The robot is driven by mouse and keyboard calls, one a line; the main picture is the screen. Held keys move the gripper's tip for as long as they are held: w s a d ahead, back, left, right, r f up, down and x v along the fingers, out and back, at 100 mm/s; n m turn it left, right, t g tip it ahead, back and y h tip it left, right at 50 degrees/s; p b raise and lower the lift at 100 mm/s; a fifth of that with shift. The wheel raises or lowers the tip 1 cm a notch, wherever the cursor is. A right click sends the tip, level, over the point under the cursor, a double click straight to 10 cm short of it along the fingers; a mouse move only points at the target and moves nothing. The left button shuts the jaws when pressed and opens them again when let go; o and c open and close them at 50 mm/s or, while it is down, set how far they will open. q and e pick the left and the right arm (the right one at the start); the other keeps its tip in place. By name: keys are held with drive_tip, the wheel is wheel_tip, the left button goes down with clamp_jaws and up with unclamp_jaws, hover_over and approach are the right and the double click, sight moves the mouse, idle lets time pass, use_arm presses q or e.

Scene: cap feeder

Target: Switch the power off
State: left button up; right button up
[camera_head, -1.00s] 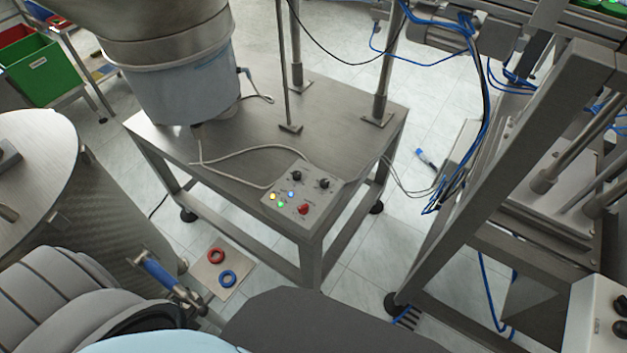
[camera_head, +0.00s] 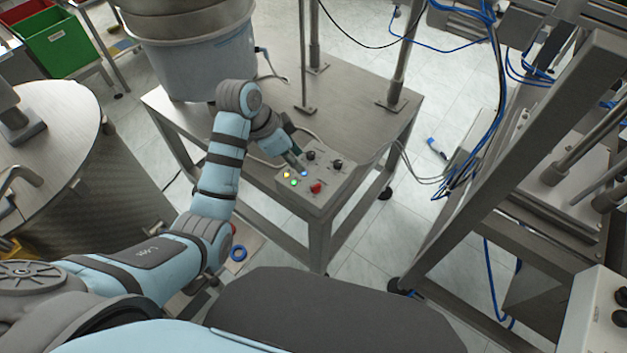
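A grey control box (camera_head: 327,195) sits on the near corner of the steel table. Its top has two black knobs, one (camera_head: 336,164) to the right and one (camera_head: 310,156) at the back, a red knob (camera_head: 315,187) at the front, and lit yellow (camera_head: 286,174), green (camera_head: 294,183) and blue (camera_head: 305,174) lights. My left gripper (camera_head: 298,166) reaches over the box's left side, fingertips close to the blue light and the back black knob. I cannot tell whether it touches anything. Its fingers look close together. My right gripper is out of view.
The steel table (camera_head: 370,115) carries a large round feeder bowl (camera_head: 205,60) and upright posts. A slanted metal frame (camera_head: 520,150) with blue cables stands to the right. A round metal drum (camera_head: 60,130) stands at the left. A blue ring (camera_head: 238,253) lies on the floor.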

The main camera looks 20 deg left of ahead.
sight(317, 185)
use_arm(q)
drive_tip(key=b+x, duration=0.3)
drive_tip(key=x, duration=1.1)
drive_tip(key=shift+f+b, duration=0.2)
drive_tip(key=shift+b, duration=0.1)
drive_tip(key=shift+a, duration=0.1)
clamp_jaws()
